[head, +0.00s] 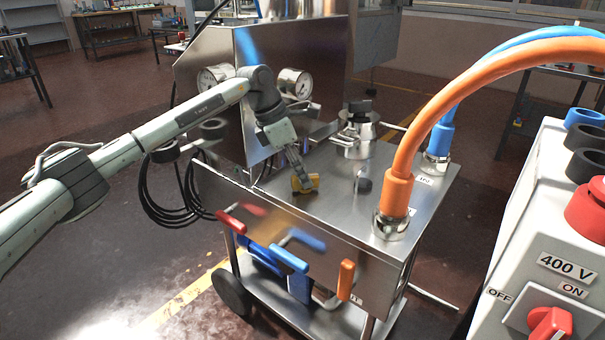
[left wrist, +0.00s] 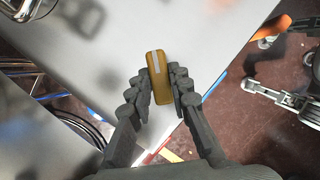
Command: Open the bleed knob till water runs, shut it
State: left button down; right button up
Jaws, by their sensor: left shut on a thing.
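In the left wrist view the knob (left wrist: 158,80) stands between the fingertips. My left gripper (head: 298,174) reaches down to it from above and is shut on it. The left wrist view shows the gripper (left wrist: 163,84) with a finger on each side of the knob; the fingers hide part of its sides. I see no running water. My right gripper is not in view.
Red (head: 231,221), blue (head: 289,257) and orange (head: 346,280) levers stick out at the cart's front. An orange hose (head: 450,105) and a blue hose (head: 445,130) join the top at right. A switch box (head: 555,210) stands close on the right. Gauges (head: 294,83) are behind.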

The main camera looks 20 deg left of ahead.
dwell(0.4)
pick_arm(q)
jog(key=c, duration=1.4)
grip_release()
jog(key=v, duration=1.2)
